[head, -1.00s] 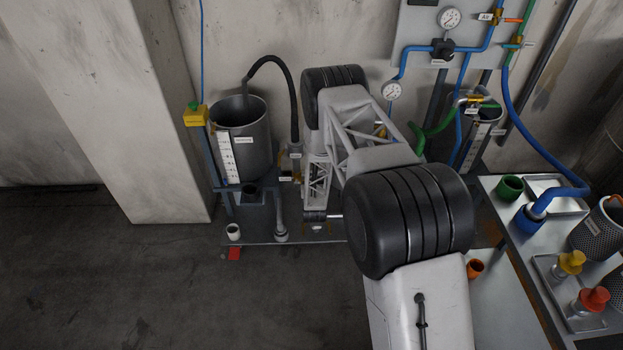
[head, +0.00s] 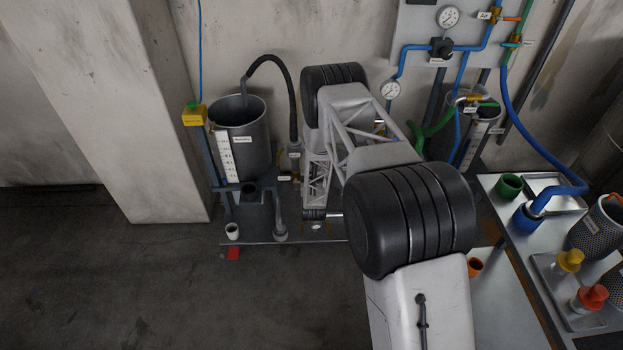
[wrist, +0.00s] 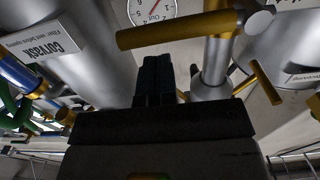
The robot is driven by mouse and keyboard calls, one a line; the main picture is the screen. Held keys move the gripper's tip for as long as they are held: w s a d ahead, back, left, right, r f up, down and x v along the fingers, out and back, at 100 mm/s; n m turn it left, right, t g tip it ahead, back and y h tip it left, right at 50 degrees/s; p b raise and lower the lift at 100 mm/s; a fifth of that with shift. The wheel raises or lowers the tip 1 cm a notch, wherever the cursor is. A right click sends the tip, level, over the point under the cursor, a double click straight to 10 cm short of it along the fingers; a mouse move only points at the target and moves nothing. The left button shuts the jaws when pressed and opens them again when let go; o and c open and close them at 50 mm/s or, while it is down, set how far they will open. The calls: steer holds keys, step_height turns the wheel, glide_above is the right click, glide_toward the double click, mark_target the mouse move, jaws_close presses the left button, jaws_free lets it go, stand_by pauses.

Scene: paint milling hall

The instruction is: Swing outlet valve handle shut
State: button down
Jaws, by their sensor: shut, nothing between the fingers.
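In the wrist view my gripper (wrist: 158,82) is shut and empty, its dark fingers side by side. A yellow bar handle (wrist: 170,30) on a metal stem crosses above and to the right of the fingertips, apart from them in the picture. A second, smaller yellow T-shaped handle (wrist: 262,84) is farther right. I cannot tell for sure which one is the outlet valve handle. In the head view my arm hides the gripper and most of the fittings beside the grey tank (head: 243,140).
A round gauge (wrist: 152,10) and a labelled grey cylinder (wrist: 75,62) are close around the gripper. In the head view a black hose (head: 292,85) runs from the tank down to fittings. A bench (head: 505,290) with cups stands right. The floor at left is clear.

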stand_by(0.4)
steer(key=s, duration=0.9)
stand_by(0.4)
steer(key=shift+r, duration=0.15)
stand_by(0.4)
steer(key=w+d+r+g, duration=0.1)
steer(key=w+r+g, duration=0.1)
steer(key=r, duration=0.8)
steer(key=w+d+r+g, duration=0.1)
steer(key=r, duration=0.9)
steer(key=s+d+r+g, duration=0.2)
steer(key=s+r, duration=0.3)
steer(key=r, duration=0.5)
steer(key=s+d+r+g, duration=0.2)
steer(key=s+r, duration=0.2)
steer(key=r, duration=0.6)
steer(key=s+d+r+g, duration=0.2)
steer(key=s+r, duration=0.5)
steer(key=s, duration=0.4)
steer(key=s+d+r+g, duration=0.25)
steer(key=s+r, duration=0.45)
steer(key=s, duration=0.4)
steer(key=s+d+r+g, duration=0.1)
steer(key=s+r+g, duration=0.1)
steer(key=s, duration=1)
steer(key=s+d+r+g, duration=0.2)
steer(key=s+r, duration=0.1)
steer(key=s, duration=1)
steer(key=shift+d+r, duration=0.15)
steer(key=shift+d, duration=0.15)
